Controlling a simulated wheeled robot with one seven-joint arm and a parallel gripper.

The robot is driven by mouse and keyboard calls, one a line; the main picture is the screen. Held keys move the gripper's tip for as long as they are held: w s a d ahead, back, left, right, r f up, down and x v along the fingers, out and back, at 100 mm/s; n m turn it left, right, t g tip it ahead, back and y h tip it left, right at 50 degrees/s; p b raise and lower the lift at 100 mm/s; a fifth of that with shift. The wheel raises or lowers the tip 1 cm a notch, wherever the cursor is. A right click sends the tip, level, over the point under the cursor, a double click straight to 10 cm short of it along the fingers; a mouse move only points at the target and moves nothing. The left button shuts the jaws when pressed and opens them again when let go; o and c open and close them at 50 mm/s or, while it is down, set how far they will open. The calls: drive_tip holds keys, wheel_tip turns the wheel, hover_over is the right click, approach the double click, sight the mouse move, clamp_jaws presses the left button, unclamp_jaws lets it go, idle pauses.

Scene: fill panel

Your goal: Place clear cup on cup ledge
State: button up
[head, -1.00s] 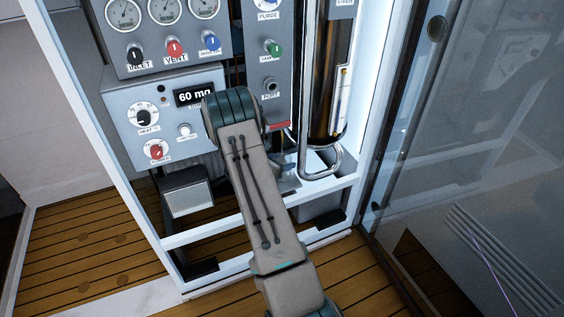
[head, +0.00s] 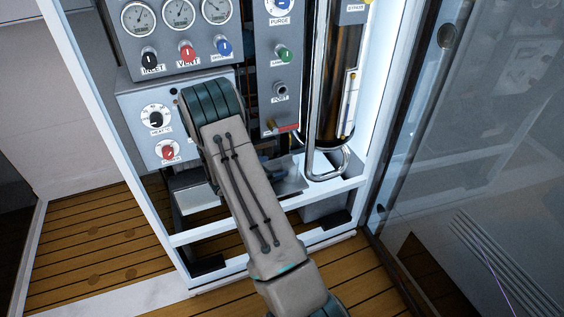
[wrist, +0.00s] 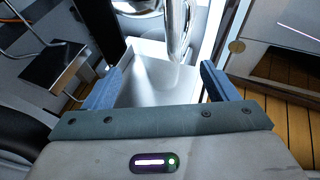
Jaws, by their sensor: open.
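My gripper (wrist: 160,82) is open in the wrist view, with its two blue fingers wide apart. A pale, flat ledge-like surface (wrist: 139,60) lies beyond and between the fingers, below a bent steel tube. A faint see-through shape (wrist: 168,78) shows between the fingers and may be the clear cup. Its outline is too weak to tell whether it touches the ledge or a finger. In the head view, my arm hides most of the gripper, and I cannot make out the cup there.
The white cabinet frame (head: 330,192) surrounds the work area. A dark cylinder (head: 329,85) with a bent steel pipe (head: 309,120) stands right of my arm. The control panel (head: 132,100) is at left, and a glass door (head: 450,150) stands open at right.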

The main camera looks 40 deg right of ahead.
drive_tip(key=s+a+r+m+y, duration=0.6)
drive_tip(key=s+a+r+m, duration=0.3)
drive_tip(key=s+a, duration=0.3)
drive_tip(key=s+a+r+m+g+y, duration=0.1)
drive_tip(key=s+a+r+m+y, duration=0.6)
drive_tip(key=s+a+r+m, duration=0.3)
drive_tip(key=s+a, duration=0.3)
drive_tip(key=a, duration=0.1)
drive_tip(key=shift+s+r+m, duration=0.2)
drive_tip(key=shift+r+m, duration=0.1)
drive_tip(key=shift+r, duration=0.1)
